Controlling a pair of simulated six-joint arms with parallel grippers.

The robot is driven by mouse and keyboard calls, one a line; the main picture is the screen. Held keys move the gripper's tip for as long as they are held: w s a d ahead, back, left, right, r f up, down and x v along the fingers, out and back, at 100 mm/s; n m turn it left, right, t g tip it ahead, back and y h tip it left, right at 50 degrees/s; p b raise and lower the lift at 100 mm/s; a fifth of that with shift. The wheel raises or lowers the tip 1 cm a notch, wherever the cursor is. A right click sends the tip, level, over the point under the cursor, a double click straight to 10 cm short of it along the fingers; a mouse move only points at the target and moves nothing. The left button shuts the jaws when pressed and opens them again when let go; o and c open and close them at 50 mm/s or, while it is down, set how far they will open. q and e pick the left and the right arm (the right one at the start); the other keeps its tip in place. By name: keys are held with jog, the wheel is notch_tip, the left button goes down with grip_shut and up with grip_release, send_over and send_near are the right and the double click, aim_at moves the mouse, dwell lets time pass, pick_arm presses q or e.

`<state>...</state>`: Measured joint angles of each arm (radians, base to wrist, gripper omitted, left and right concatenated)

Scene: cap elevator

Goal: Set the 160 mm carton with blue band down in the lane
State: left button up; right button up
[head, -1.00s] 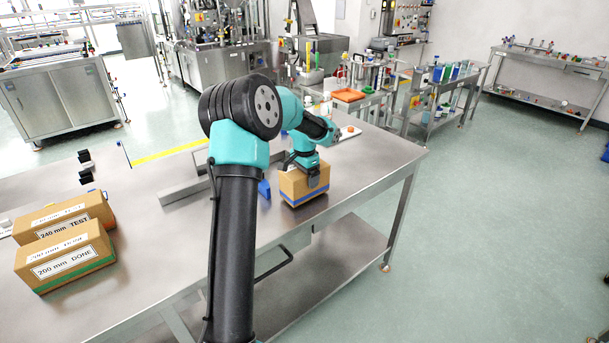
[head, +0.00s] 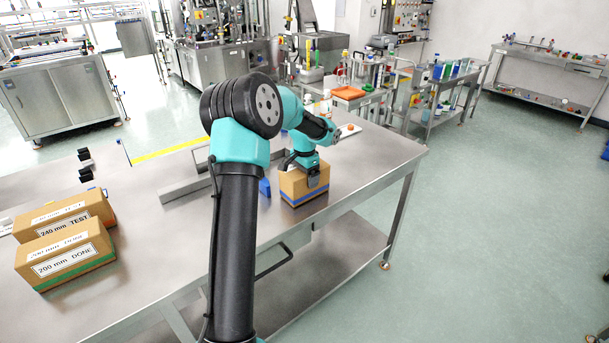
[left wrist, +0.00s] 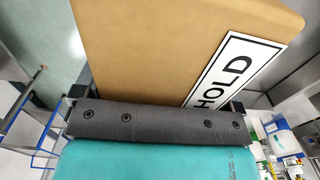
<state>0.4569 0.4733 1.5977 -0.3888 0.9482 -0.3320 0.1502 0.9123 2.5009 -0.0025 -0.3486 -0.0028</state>
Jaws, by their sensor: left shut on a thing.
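The carton with the blue band (head: 303,190) is at the right part of the steel table, near its front edge. It looks upright, with the blue band low on its sides. My left gripper (head: 308,172) is shut on it from above. I cannot tell whether its underside touches the table. In the left wrist view the carton's brown face (left wrist: 150,45) fills the top middle, with a white label reading HOLD (left wrist: 238,70). A grey metal rail (head: 190,188) lies left of the carton, partly behind my arm; the lane's outline is not clear. My right gripper is not visible.
Two labelled cartons, 240 mm TEST (head: 75,215) and 200 mm DONE (head: 65,258), stand at the table's left. A small blue piece (head: 264,188) is just left of the held carton. A yellow strip (head: 170,151) runs along the back. The table's front middle is bare.

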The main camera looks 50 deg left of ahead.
pick_arm(q)
jog(key=shift+f, duration=0.15)
jog(key=o, duration=1)
jog(key=shift+c, duration=0.2)
notch_tip(320, 180, up, 18)
jog(key=shift+f, duration=0.25)
